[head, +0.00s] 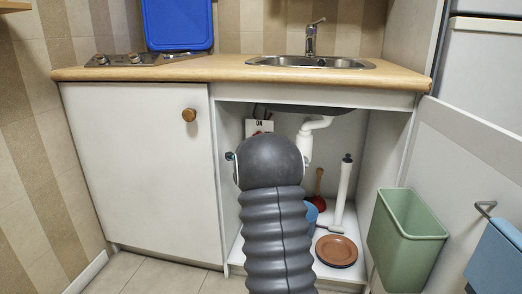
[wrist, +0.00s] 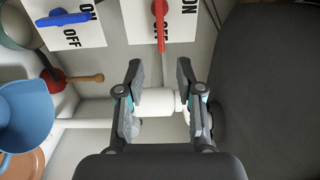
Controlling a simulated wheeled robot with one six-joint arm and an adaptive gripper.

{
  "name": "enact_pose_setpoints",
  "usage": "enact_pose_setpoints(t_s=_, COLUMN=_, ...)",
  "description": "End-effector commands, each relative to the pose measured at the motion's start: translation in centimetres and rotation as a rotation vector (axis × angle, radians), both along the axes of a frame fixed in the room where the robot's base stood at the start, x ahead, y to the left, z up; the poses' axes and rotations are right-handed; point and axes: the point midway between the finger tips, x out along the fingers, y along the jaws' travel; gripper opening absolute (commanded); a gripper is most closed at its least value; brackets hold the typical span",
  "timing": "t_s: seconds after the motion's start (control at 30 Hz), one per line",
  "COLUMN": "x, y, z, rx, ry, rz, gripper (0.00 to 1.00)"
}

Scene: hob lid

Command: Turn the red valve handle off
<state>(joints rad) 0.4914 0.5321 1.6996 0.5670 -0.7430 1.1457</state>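The red valve handle (wrist: 160,22) shows at the top middle of the wrist view, on a white plate (wrist: 138,20) marked ON and OFF. It runs straight down the picture, and its lower end is near the partly covered OFF lettering. My gripper (wrist: 159,72) is open, its two fingers apart and empty. The fingertips point toward the handle, which lies beyond them and between their lines; I see no contact. In the head view my arm hides the gripper and the handle; part of a white ON plate (head: 259,126) shows above it inside the cabinet.
A blue handle (wrist: 66,18) on its own ON/OFF plate is left of the red one. White drain pipe (head: 306,138), plunger (head: 319,182), blue bucket (wrist: 24,115) and brown plate (head: 336,251) crowd the cabinet. A green bin (head: 405,245) hangs on the open door at right.

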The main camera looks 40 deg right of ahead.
Motion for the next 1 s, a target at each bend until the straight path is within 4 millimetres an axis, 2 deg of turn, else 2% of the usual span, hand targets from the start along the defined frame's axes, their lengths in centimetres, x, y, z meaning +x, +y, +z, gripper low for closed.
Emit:
enact_pose_setpoints(t_s=0.2, x=-1.0, y=1.1, z=0.0, rx=0.0, ry=0.0, rz=-0.001, gripper=0.36)
enact_pose_setpoints(t_s=0.87, x=-1.0, y=1.2, z=-0.1, rx=-0.015, ry=0.021, rz=0.0, gripper=0.36)
enact_pose_setpoints(t_s=1.0, x=-0.2, y=2.1, z=-2.4, rx=-0.03, ry=0.188, rz=0.065, gripper=0.36)
